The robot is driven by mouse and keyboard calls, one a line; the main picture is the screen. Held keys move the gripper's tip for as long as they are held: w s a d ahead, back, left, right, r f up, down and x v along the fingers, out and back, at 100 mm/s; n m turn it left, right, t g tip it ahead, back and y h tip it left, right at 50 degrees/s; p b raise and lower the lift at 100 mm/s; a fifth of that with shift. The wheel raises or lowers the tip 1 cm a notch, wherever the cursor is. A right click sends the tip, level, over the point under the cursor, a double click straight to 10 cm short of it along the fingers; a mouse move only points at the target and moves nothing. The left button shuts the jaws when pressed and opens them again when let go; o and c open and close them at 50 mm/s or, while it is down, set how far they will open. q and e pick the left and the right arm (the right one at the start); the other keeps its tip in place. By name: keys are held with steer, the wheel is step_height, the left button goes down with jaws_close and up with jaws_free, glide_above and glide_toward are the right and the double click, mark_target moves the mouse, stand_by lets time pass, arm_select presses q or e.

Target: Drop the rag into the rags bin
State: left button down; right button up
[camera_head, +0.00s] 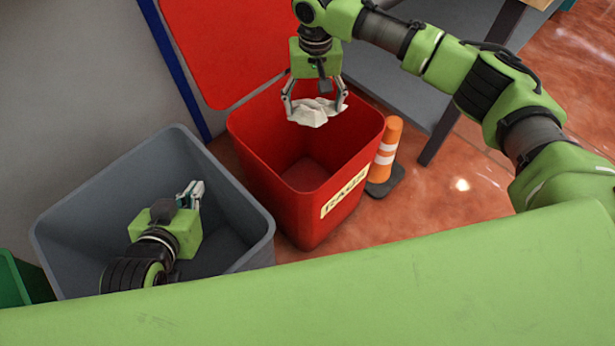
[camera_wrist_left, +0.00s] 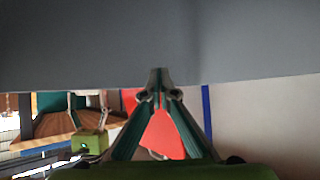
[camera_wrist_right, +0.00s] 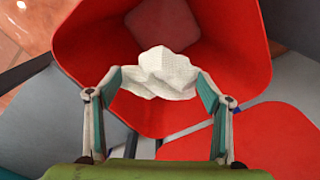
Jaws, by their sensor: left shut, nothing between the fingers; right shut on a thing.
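The white rag (camera_head: 313,112) is crumpled and held by my right gripper (camera_head: 315,104), whose fingers are shut on it. In the right wrist view, the rag (camera_wrist_right: 160,72) sits between the fingertips, with the open red bin behind it. The red rags bin (camera_head: 270,175) has a label reading RAGS on its front, and its red lid stands open behind it. The right gripper is over the back part of the bin's opening. My left gripper (camera_head: 192,190) is shut and empty, over the grey bin; it also shows in the left wrist view (camera_wrist_left: 158,80).
The grey open bin (camera_head: 75,200) stands left of the red bin. An orange and white cone (camera_head: 387,150) on a dark base stands close to the red bin's right side. A green bin (camera_head: 12,280) shows at the far left. Reddish floor is clear at the right.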

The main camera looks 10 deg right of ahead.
steer(key=shift+f+b, duration=0.55)
steer(key=shift+b, duration=0.15)
arm_select(q)
steer(key=w+d+r+t+h+b, duration=0.1)
steer(key=w+d+r+t, duration=0.1)
steer(key=w+r+t, duration=0.3)
steer(key=d+r+t+h, duration=0.1)
steer(key=r+t, duration=0.1)
steer(key=r, duration=0.5)
arm_select(e)
steer(key=shift+f, duration=0.35)
steer(key=shift+f+b, duration=0.35)
steer(key=shift+b, duration=0.4)
steer(key=shift+f+b, duration=0.4)
steer(key=shift+b, duration=0.3)
arm_select(q)
steer(key=s+r+t+h, duration=0.1)
steer(key=s+r+t, duration=0.1)
steer(key=r+t, duration=0.2)
steer(key=s+r+t+h, duration=0.1)
steer(key=s+r+t, duration=0.2)
steer(key=r, duration=0.7)
steer(key=shift+d+r+m+t+h, duration=0.25)
steer(key=shift+m+t+h, duration=0.05)
steer(key=shift+t+h, duration=0.1)
arm_select(e)
steer(key=o, duration=1.1)
steer(key=shift+c, duration=0.2)
